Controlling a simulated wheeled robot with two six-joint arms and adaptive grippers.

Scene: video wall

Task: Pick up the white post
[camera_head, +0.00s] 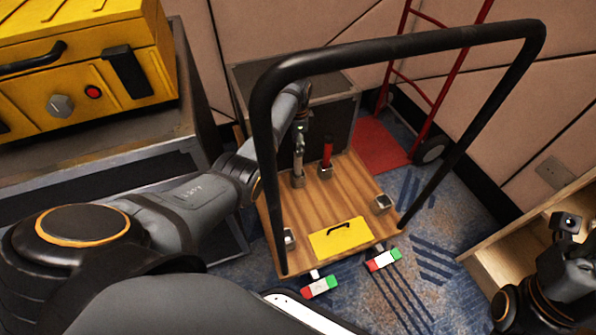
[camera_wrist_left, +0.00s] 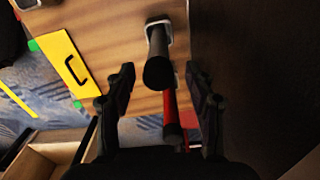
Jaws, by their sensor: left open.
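The white post (camera_head: 298,170) stands upright in a small holder on a wooden platform cart (camera_head: 350,195), left of a red post (camera_head: 326,157). My left gripper (camera_head: 300,138) is over the white post from above. In the left wrist view, the open fingers (camera_wrist_left: 163,92) have a post (camera_wrist_left: 157,48) with a pale base and shaded dark end between and beyond them. The red post (camera_wrist_left: 170,112) is there too. No contact shows. My right arm (camera_head: 565,265) is at the lower right; its fingers cannot be made out.
A black handle (camera_head: 395,48) arches over the cart. A yellow panel (camera_head: 341,238) lies on the cart's near side, with small grey sockets (camera_head: 382,203) nearby. A dark case (camera_head: 335,100) stands behind, a red hand truck (camera_head: 432,100) at the right. Yellow equipment (camera_head: 85,65) is left.

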